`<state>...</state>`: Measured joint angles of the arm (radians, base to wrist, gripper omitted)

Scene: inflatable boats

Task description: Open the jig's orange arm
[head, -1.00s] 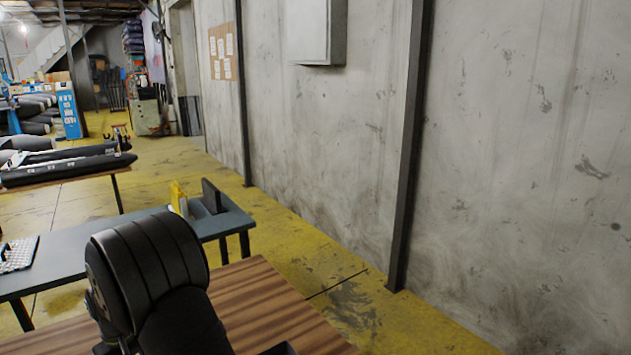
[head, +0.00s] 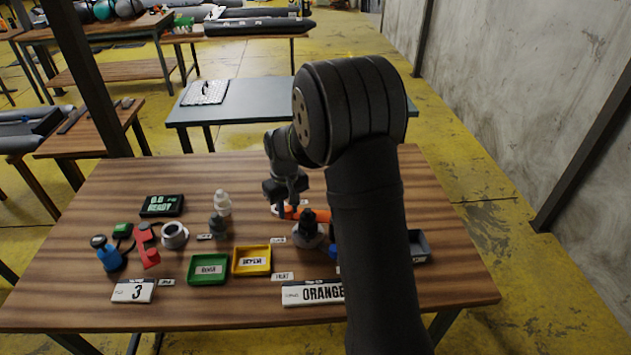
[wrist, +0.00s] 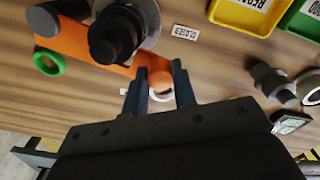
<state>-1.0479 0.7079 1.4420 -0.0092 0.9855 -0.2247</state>
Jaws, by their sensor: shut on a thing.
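The jig (head: 307,235) stands on the wooden table in the head view, a grey round base with a black top. It also shows in the wrist view (wrist: 118,35). Its orange arm (head: 320,215) lies behind the jig, partly hidden by my forearm. In the wrist view the orange arm (wrist: 90,52) runs from the upper left to a rounded orange end between my fingers. My gripper (wrist: 159,84) is shut on that end, one dark finger on each side. In the head view my gripper (head: 287,208) is low over the table at the arm's left end.
A green tray (head: 208,283) and a yellow tray (head: 251,273) lie in front. A white bottle (head: 223,203), a grey ring (head: 174,235), a red part (head: 147,245) and a display (head: 162,205) stand left. A grey bin (head: 419,246) is right.

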